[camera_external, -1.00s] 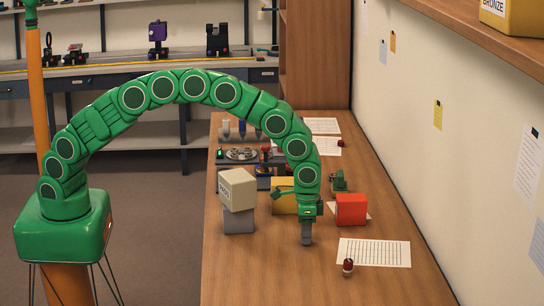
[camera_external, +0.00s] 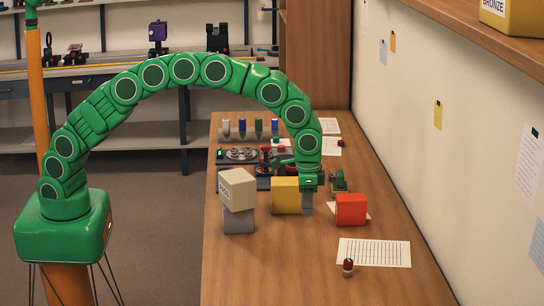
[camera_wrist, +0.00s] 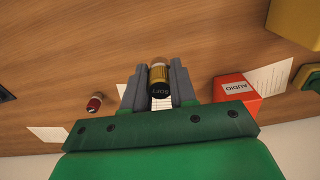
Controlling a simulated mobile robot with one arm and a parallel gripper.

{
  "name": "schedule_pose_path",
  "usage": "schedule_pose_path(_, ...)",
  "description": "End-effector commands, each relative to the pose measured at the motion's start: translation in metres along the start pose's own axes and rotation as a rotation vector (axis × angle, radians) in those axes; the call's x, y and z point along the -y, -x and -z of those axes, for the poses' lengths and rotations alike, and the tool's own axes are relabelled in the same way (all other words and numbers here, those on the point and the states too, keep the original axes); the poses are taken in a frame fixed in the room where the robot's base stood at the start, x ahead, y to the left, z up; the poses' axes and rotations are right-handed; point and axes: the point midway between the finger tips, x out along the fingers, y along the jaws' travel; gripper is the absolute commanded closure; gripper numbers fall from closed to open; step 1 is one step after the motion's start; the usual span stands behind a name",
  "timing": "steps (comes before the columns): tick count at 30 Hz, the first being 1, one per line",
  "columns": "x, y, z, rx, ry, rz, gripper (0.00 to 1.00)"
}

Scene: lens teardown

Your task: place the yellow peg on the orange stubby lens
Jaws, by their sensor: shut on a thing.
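In the external view my gripper (camera_external: 307,207) points down above the table, beside the yellow box; the peg cannot be made out there. I cannot pick out an orange stubby lens with certainty in either view.
Several coloured upright pegs (camera_external: 259,126) and small parts stand farther back. The front is mostly clear.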

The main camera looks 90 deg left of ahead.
Motion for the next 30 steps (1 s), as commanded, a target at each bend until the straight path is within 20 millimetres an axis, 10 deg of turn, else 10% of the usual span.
schedule_pose_path(11,0.028,0.014,-0.001,0.000,0.026,0.000,1.00)
schedule_pose_path(30,0.235,0.054,-0.048,-0.003,0.214,0.001,1.00)
